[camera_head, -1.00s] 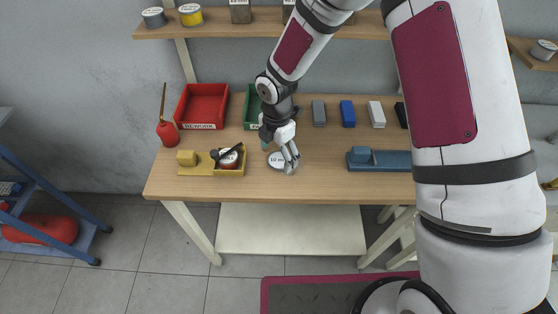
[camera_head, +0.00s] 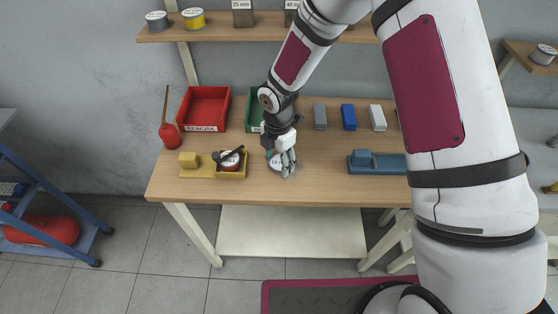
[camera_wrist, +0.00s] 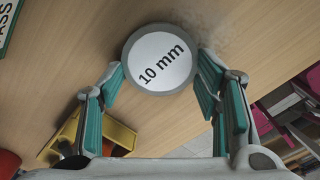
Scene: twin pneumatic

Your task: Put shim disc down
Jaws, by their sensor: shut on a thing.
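The shim disc (camera_wrist: 160,62) is a grey round disc with a white face marked "10 mm". In the wrist view it sits between the teal pads of my gripper (camera_wrist: 160,82), which is shut on its sides. In the head view the disc (camera_head: 275,163) is low over or on the wooden workbench (camera_head: 320,180), partly hidden by my gripper (camera_head: 283,170). I cannot tell whether it touches the bench top.
A yellow fixture (camera_head: 231,172) with a round part and dark handle stands close left. Behind are a red REWORK bin (camera_head: 203,105) and a green bin (camera_head: 253,108). Several blocks line the back, and a blue fixture (camera_head: 380,163) lies right. Bench around the disc is clear.

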